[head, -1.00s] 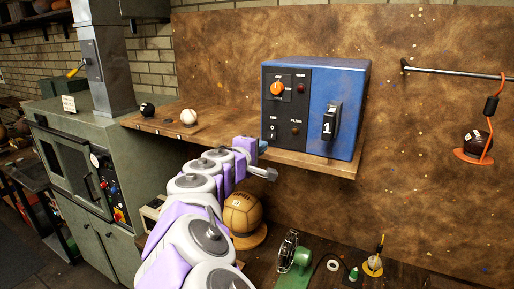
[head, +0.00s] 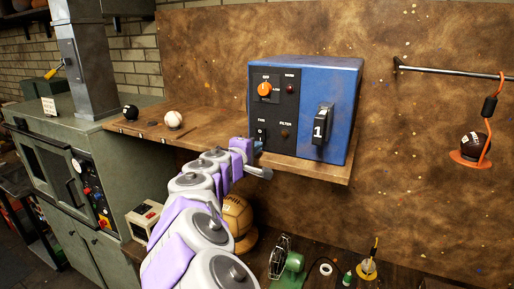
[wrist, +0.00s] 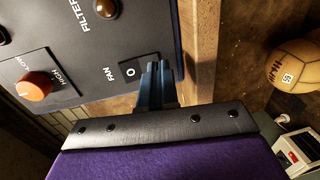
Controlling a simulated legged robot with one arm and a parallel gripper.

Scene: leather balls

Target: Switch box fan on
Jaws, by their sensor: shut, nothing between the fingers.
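The blue box (head: 335,105) has a black front panel with an orange knob (head: 265,89) and a small switch marked FAN (head: 262,132). In the wrist view the fan switch (wrist: 131,71) shows a 0 on its face. My gripper (head: 258,146) is at the lower left of the panel, just below the fan switch. In the wrist view its blue fingers (wrist: 157,78) are together, with nothing between them. Their tips are right beside the switch and cover part of its edge. I cannot tell whether they touch it.
The box stands on a wooden shelf (head: 190,136), which also holds a white ball (head: 173,120) and a black ball (head: 130,112). A brown ball (head: 237,215) sits below the shelf. An orange hook (head: 488,120) hangs at right.

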